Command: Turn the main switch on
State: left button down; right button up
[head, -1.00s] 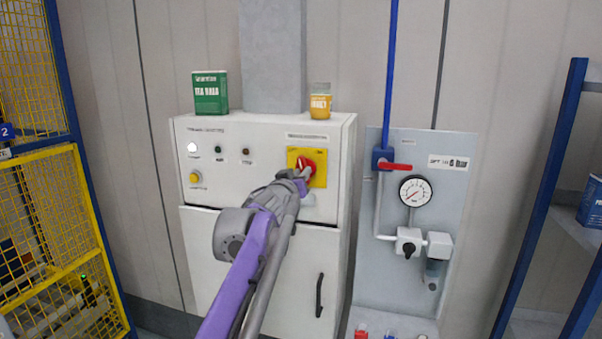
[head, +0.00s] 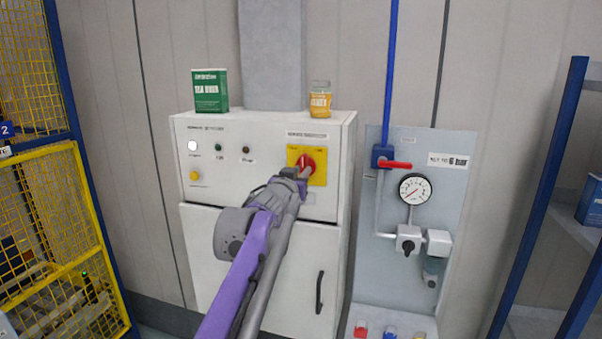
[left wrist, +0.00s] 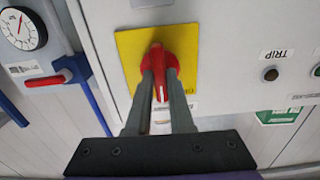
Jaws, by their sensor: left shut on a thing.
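The main switch is a red rotary knob (head: 308,161) on a yellow plate (head: 320,176), at the upper right of the white cabinet's front (head: 262,180). My left gripper (head: 301,174) reaches up to it from below. In the left wrist view the red knob (left wrist: 159,62) sits between the two grey fingers (left wrist: 160,88), which are shut on its grip. The grip runs up and down in that picture, in line with the fingers. The lettering on the yellow plate is too small to read surely. My right gripper is not in view.
To the right is a grey panel with a gauge (head: 415,189) and a red-handled valve (head: 395,165). A yellow mesh fence (head: 60,230) stands at left, a blue-framed shelf (head: 545,190) at right.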

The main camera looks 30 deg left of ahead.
pick_arm(q)
jog(key=c, duration=0.8)
grip_release()
jog(key=b+v, duration=0.2)
jog(key=v, duration=0.8)
jog(key=shift+s, duration=0.4)
